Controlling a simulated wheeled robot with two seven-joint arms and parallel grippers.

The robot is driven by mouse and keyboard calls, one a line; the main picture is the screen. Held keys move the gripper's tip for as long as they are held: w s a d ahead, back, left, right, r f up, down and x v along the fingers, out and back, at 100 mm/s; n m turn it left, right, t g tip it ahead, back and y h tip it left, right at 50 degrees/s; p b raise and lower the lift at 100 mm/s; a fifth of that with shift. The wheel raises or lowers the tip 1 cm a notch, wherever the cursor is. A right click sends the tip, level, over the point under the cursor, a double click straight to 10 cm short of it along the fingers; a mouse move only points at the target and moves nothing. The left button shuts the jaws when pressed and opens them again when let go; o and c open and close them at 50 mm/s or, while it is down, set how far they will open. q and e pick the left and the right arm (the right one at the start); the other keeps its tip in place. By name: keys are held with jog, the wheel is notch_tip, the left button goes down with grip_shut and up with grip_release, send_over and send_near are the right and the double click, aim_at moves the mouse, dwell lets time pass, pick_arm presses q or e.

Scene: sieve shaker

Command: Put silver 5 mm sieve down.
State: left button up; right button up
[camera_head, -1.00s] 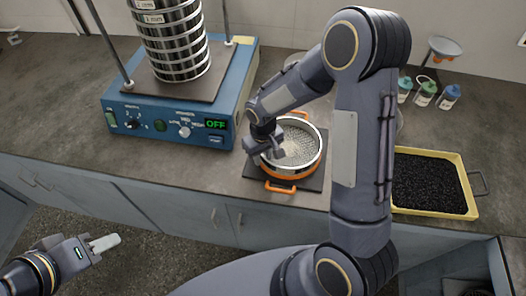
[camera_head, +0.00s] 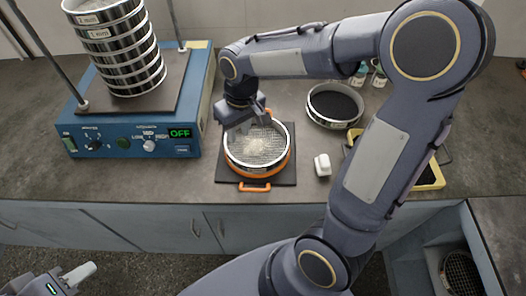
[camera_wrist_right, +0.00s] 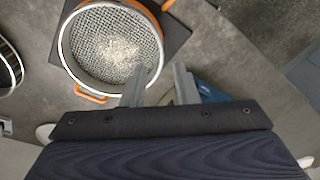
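The silver sieve (camera_head: 231,156), a shiny ring with wire mesh and pale grains in its middle, sits on an orange-handled pan (camera_head: 254,186) on a dark mat. It also shows in the right wrist view (camera_wrist_right: 88,58). My right gripper (camera_head: 243,128) is at the far left part of the sieve's rim. In the right wrist view its fingers (camera_wrist_right: 163,82) stand apart, one overlapping the rim and the other outside it. My left gripper (camera_head: 86,270) is low at the left, away from the counter; its finger gap cannot be made out.
The blue shaker (camera_head: 125,140) with a stack of sieves (camera_head: 125,50) stands at the left, its display reading OFF. A round sieve with dark contents (camera_head: 335,105), a small white object (camera_head: 322,165) and a yellow tray (camera_head: 432,178) lie to the right, partly behind my arm.

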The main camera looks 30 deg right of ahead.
jog(key=s+r+m+t+y, duration=0.1)
jog(key=s+r+t, duration=0.1)
jog(key=s, duration=0.6)
jog(key=s+r+m+t+y, duration=0.1)
jog(key=s+r+m+t, duration=0.1)
jog(key=s, duration=0.7)
jog(key=shift+d+r+t+y, duration=0.35)
jog(key=shift+r+t+y, duration=0.05)
jog(key=shift+s, duration=0.1)
